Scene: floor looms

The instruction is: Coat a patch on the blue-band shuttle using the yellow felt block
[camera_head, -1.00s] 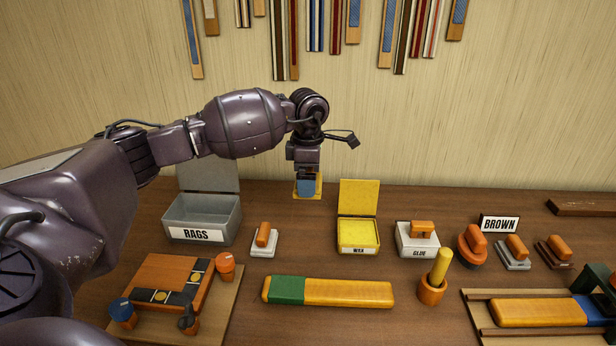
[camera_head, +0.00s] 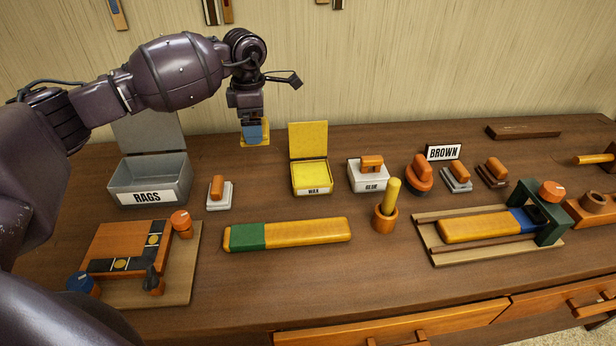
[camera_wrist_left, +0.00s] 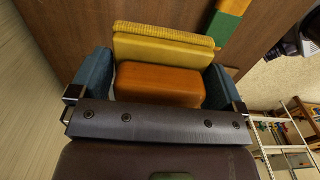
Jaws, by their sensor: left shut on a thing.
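My left gripper (camera_head: 253,134) is over the back left of the bench, behind and left of the wax box. It is shut on the orange handle of the yellow felt block (camera_head: 256,145). In the left wrist view the handle lies between the blue fingers, with the yellow felt block (camera_wrist_left: 165,50) beyond it. I cannot tell whether the block touches the bench. The blue-band shuttle (camera_head: 482,228) lies at the right in a wooden cradle (camera_head: 437,258), partly under a green clamp (camera_head: 552,228). My right gripper is not in view.
A green-band shuttle (camera_head: 300,232), an orange cup with a yellow stick (camera_head: 385,215) and several orange-handled blocks stand around. The front middle of the bench is clear.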

